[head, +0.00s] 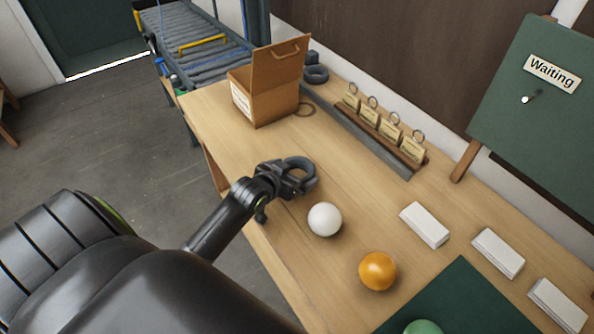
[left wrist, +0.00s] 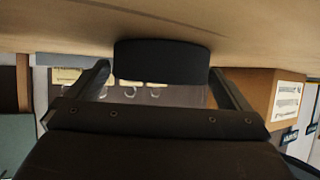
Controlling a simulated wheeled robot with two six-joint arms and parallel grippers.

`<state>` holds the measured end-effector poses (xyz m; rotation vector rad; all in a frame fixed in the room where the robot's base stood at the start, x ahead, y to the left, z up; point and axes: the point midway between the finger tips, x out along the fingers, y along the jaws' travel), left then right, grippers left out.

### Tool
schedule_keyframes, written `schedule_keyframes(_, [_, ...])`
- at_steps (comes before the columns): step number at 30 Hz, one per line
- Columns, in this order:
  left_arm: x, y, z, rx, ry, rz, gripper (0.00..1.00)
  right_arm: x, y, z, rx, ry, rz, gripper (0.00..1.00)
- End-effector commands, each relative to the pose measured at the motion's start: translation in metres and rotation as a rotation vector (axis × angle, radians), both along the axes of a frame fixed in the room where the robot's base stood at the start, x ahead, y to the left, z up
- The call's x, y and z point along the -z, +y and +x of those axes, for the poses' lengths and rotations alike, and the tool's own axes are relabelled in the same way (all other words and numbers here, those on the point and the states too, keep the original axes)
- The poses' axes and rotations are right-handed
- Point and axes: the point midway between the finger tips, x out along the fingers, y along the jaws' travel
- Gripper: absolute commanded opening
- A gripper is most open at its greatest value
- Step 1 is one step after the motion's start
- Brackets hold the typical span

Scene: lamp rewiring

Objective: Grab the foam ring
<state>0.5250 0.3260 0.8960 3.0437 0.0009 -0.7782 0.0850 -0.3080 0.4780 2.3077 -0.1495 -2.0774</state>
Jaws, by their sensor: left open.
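The dark grey foam ring (head: 303,160) lies on the wooden table near its left edge, left of and behind the white ball. My left gripper (head: 290,181) is at the ring's near side, low over the table. In the left wrist view, the ring (left wrist: 160,60) shows side-on as a dark block between my two fingers, with the table at the top of the picture. The fingers are open; a small gap shows on each side of the ring. The ring's underside is hidden. My right gripper is in no view.
A white ball (head: 325,219) and an orange ball (head: 377,270) are close by on the right. An open cardboard box (head: 262,98) stands behind, with a dark roll (head: 316,74) beyond it. A tag rack (head: 372,128) and white blocks (head: 424,225) line the far side.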

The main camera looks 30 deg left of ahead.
Motion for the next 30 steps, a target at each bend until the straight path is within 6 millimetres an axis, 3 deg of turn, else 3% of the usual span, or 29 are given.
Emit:
schedule_keyframes(10, [0.004,0.000,0.006,0.000,0.000,0.001,1.00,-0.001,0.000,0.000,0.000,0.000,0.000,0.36])
schedule_keyframes(19, [0.004,0.000,0.006,0.000,0.000,0.001,0.62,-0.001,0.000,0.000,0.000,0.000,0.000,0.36])
schedule_keyframes(26, [0.002,0.000,0.006,0.000,0.000,0.001,0.62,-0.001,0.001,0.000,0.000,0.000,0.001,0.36])
schedule_keyframes(30, [-0.011,0.000,0.006,0.001,-0.004,0.003,0.62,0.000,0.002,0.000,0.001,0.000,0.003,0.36])
